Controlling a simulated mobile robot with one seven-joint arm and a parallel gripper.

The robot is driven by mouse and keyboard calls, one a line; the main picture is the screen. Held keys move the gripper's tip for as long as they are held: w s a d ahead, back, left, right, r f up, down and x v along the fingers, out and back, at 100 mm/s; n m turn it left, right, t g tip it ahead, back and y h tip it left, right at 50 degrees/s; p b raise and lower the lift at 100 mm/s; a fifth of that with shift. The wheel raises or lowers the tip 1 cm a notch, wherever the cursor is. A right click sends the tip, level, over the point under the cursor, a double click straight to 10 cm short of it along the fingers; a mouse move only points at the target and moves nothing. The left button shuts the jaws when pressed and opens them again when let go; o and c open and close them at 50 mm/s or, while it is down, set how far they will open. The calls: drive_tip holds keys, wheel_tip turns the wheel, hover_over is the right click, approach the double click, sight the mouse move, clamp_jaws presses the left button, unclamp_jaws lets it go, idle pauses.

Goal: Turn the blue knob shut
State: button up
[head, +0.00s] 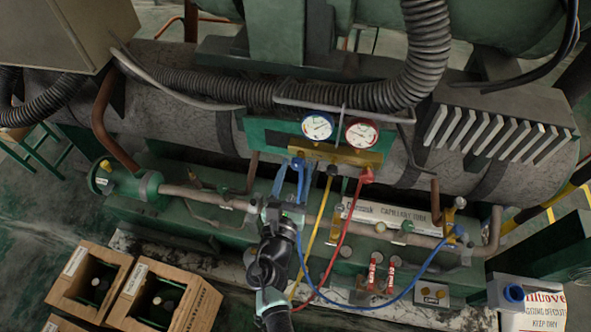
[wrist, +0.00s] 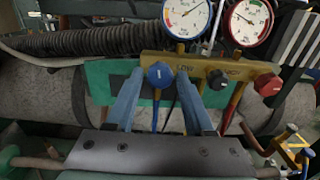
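The blue knob (wrist: 160,75) is at the left end of the brass manifold (wrist: 205,66), beside the letters "LOW". In the head view the blue knob (head: 297,163) is small, just above my fingertips. My gripper (wrist: 160,82) is open, one blue-grey finger on each side of the knob. In the head view my gripper (head: 290,171) reaches up to the manifold from below. A gap shows between each finger and the knob in the wrist view; I cannot tell how deep the tips reach.
A black knob (wrist: 218,80) and a red knob (wrist: 268,84) sit to the right on the manifold. A blue-rimmed gauge (head: 317,126) and a red-rimmed gauge (head: 361,133) stand above. Yellow (head: 321,222) and red hoses (head: 345,235) hang close to my arm's right. Wooden crates (head: 150,297) stand lower left.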

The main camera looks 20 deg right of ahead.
clamp_jaws()
drive_tip(key=shift+f+m+b, duration=0.1)
drive_tip(key=shift+m+b, duration=0.7)
drive_tip(key=m+b, duration=0.2)
drive_tip(key=m, duration=0.1)
drive_tip(key=shift+f+b, duration=0.1)
drive_tip(key=shift+b, duration=0.3)
drive_tip(key=m+b, duration=0.4)
drive_tip(key=m, duration=0.1)
drive_tip(key=shift+m, duration=0.3)
drive_tip(key=m+b, duration=0.5)
drive_tip(key=m, duration=0.1)
drive_tip(key=shift+m+b, duration=1.7)
drive_tip(key=shift+m, duration=0.4)
drive_tip(key=shift+r, duration=0.2)
